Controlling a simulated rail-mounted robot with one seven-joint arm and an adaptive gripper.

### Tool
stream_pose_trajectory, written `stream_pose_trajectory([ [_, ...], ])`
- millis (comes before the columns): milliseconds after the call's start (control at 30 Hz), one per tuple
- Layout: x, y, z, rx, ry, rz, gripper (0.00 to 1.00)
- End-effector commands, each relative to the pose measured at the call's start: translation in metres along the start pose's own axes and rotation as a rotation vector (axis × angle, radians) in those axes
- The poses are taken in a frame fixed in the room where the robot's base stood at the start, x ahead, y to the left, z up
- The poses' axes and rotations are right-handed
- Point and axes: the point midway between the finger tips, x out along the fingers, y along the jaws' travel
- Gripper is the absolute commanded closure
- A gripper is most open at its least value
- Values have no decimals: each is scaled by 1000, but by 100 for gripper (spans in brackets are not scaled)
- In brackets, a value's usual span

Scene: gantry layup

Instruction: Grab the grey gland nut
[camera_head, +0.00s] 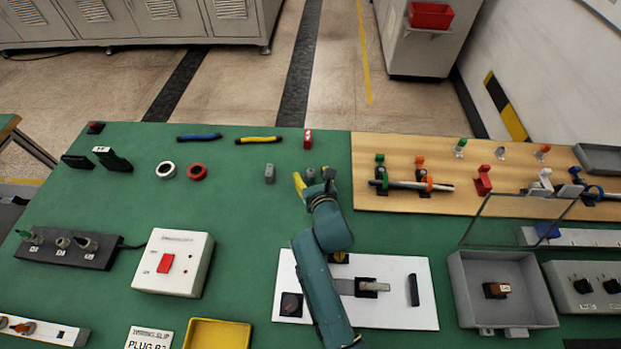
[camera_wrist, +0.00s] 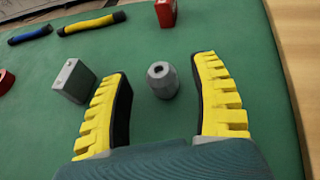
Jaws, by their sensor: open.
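The grey gland nut (camera_wrist: 162,80) stands upright on the green mat, a small faceted grey cylinder with a hole in its top. My gripper (camera_wrist: 165,88) is open, with its yellow ribbed fingers on either side of the nut. There is a gap between the nut and each finger, so it is not held. In the head view the nut (camera_head: 310,175) shows just beyond my gripper (camera_head: 315,181), partly hidden by it.
A grey block (camera_wrist: 74,81) stands close outside the left finger. A red block (camera_wrist: 166,13) is beyond the nut. Blue-handled (camera_head: 199,136) and yellow-handled (camera_head: 258,140) tools lie at the back. The wooden board (camera_head: 400,145) is to the right.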

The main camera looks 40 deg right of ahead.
Motion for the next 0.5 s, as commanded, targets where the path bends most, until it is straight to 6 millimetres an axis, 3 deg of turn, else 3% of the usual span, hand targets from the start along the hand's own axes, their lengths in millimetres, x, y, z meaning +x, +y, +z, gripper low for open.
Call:
stream_pose_trajectory([
  [100,15,0,-2,0,1,0,37],
  [367,16,0,-1,0,2,0,36],
  [500,16,0,-1,0,1,0,63],
])
